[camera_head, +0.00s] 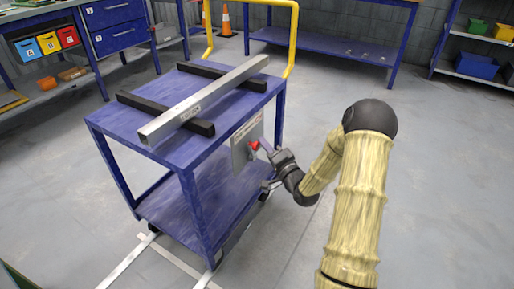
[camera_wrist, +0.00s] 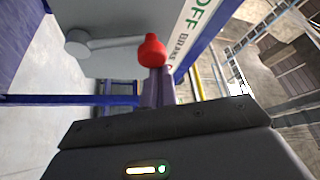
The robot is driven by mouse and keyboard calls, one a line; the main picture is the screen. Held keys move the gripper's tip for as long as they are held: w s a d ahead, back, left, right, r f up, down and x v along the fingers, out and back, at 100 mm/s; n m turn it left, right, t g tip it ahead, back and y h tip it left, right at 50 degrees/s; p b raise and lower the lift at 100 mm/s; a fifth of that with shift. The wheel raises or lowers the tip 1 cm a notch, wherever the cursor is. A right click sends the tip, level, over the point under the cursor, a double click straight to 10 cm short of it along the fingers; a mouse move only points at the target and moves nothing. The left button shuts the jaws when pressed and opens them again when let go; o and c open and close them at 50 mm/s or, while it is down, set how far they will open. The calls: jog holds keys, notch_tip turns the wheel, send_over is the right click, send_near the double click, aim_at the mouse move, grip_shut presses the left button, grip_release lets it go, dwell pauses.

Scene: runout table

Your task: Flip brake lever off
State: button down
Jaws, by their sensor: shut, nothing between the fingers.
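The brake lever shows in the wrist view as a grey arm (camera_wrist: 110,43) running from a round pivot (camera_wrist: 78,42) at left to a red knob (camera_wrist: 152,52). It is mounted on a grey panel (camera_head: 240,154) on the cart's side, and its red knob also shows in the head view (camera_head: 254,145). A white label (camera_wrist: 197,25) beside the knob reads OFF and BRAKE. My gripper (camera_wrist: 156,80) is shut and empty, its purple fingertips right at the knob. It also shows in the head view (camera_head: 262,146). I cannot tell whether they touch.
The blue cart (camera_head: 110,118) carries a grey metal bar (camera_head: 205,100) across two black rails (camera_head: 222,76). A yellow handle (camera_head: 293,40) rises at its far end. Open floor (camera_head: 440,180) lies to the right; benches and shelves line the back.

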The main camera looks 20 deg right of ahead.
aim_at(256, 147)
jog(key=n, duration=0.1)
jog(key=s+a+n+y, duration=0.1)
jog(key=shift+a+f+n+t+b, duration=0.15)
jog(key=shift+f+n+t+b, duration=0.15)
jog(key=shift+f+n+b, duration=0.1)
jog(key=shift+s+a, duration=0.3)
jog(key=shift+s, duration=0.25)
jog(key=shift+a, duration=0.15)
notch_tip(256, 147, up, 3)
jog(key=w+d+p, duration=0.2)
jog(key=d+p, duration=0.1)
jog(key=p+v, duration=0.2)
jog(key=v, duration=0.8)
jog(key=shift+f, duration=0.35)
jog(key=shift+a, duration=0.1)
